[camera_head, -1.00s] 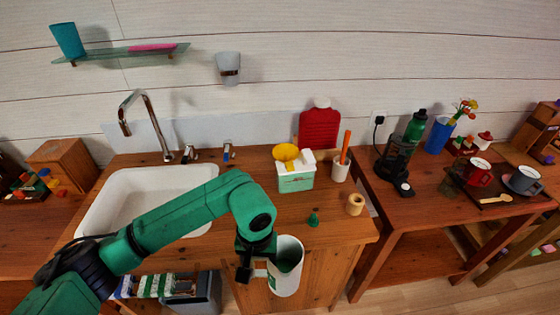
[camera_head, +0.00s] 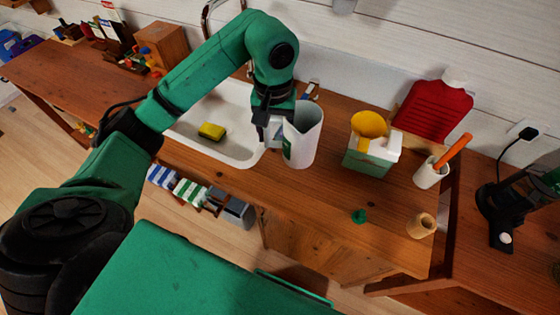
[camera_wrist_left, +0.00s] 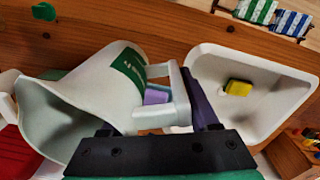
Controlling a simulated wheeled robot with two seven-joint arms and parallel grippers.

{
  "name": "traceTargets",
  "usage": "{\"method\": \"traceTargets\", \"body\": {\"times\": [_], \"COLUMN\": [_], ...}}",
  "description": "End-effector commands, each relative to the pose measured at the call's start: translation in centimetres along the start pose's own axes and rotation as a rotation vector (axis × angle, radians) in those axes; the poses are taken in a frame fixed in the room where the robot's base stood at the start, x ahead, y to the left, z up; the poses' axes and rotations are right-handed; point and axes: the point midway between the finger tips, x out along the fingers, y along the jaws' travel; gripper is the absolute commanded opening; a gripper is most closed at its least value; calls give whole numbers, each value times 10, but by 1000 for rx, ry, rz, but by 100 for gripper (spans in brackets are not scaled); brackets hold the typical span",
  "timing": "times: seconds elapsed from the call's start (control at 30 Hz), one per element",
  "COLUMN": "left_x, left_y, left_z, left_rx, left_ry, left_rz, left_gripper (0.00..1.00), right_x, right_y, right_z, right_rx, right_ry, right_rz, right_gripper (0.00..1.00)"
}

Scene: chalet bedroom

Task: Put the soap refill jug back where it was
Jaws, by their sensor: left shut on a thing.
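The soap refill jug (camera_head: 305,142) is a white, open-topped pitcher with a green label. My left gripper (camera_head: 272,128) is shut on its handle. The jug is roughly upright at the right end of the sink, over the wooden counter; I cannot tell whether its base touches the wood. In the left wrist view the jug (camera_wrist_left: 85,100) fills the left, its open mouth towards the lower left and its handle between my fingers (camera_wrist_left: 185,105). My right gripper is not in view.
The white sink (camera_head: 235,108) holds a yellow sponge (camera_head: 212,131). Right of the jug stand a white-green box (camera_head: 368,160) with a yellow funnel (camera_head: 369,124), a red bottle (camera_head: 433,108) and a white cup (camera_head: 430,174). A green cap (camera_head: 359,216) and wooden ring (camera_head: 421,226) lie near the front edge.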

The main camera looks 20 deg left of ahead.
Motion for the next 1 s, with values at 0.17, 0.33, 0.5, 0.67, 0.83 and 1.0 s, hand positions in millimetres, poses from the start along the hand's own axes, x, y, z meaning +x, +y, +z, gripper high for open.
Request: {"method": "traceTargets", "body": {"times": [0.17, 0.33, 0.5, 0.67, 0.83, 1.0], "left_x": [50, 79, 104, 106, 110, 108], "left_y": [0, 0, 1, 0, 0, 0], "left_z": [2, 1, 0, 0, 0, 0], "left_rx": [0, 0, 1, 2, 2, 2], "left_ry": [-5, -4, 0, 3, 2, 1], "left_rz": [-2, 0, 1, 1, 0, 0], "left_gripper": [0, 0, 0, 0, 65, 91], "right_x": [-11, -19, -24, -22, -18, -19], "right_y": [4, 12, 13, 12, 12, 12], "right_z": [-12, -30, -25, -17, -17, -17], "right_rx": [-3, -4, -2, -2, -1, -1], "right_ry": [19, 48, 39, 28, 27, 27], "right_rz": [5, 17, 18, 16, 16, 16], "right_gripper": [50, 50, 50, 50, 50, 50]}}
